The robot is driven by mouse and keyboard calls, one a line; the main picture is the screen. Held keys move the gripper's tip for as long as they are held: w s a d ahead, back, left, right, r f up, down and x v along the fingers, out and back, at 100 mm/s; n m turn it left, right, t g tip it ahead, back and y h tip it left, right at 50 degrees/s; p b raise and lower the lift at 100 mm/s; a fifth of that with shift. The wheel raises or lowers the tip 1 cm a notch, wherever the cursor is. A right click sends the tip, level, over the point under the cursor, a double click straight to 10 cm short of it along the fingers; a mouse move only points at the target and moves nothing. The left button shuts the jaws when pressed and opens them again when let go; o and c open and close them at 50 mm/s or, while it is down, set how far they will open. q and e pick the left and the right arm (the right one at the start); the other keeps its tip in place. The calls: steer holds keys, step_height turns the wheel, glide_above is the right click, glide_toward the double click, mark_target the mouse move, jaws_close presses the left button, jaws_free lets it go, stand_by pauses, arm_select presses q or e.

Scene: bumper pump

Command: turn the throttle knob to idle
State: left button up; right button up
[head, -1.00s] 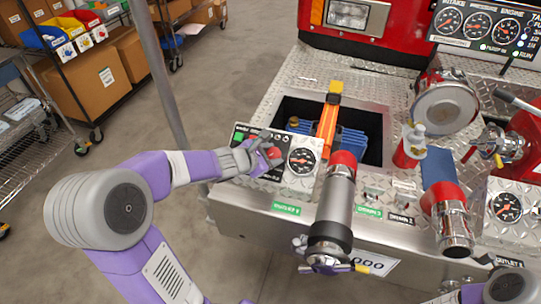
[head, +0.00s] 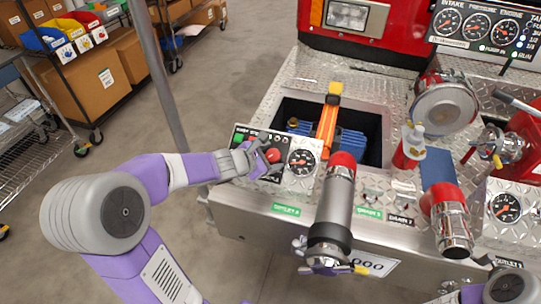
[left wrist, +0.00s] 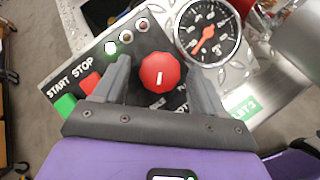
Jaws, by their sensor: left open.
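The throttle knob (left wrist: 160,73) is a round red knob with a short white pointer mark, on a dark control panel (left wrist: 85,70). In the left wrist view the pointer stands nearly upright. My left gripper (left wrist: 163,80) is open, with one finger on each side of the knob and a visible gap to each. In the head view the red knob (head: 272,155) shows at the tips of my left gripper (head: 262,158). The lettering under the knob is partly hidden by the fingers and too small to read.
A green START button (left wrist: 65,105) and a red STOP button (left wrist: 90,82) lie left of the knob. A round gauge (left wrist: 207,33) is close at its upper right. A silver nozzle with a red end (head: 335,205) stands right of the panel.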

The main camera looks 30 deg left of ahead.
arm_select(q)
steer(key=p+v, duration=0.3)
steer(key=v, duration=0.4)
stand_by(0.4)
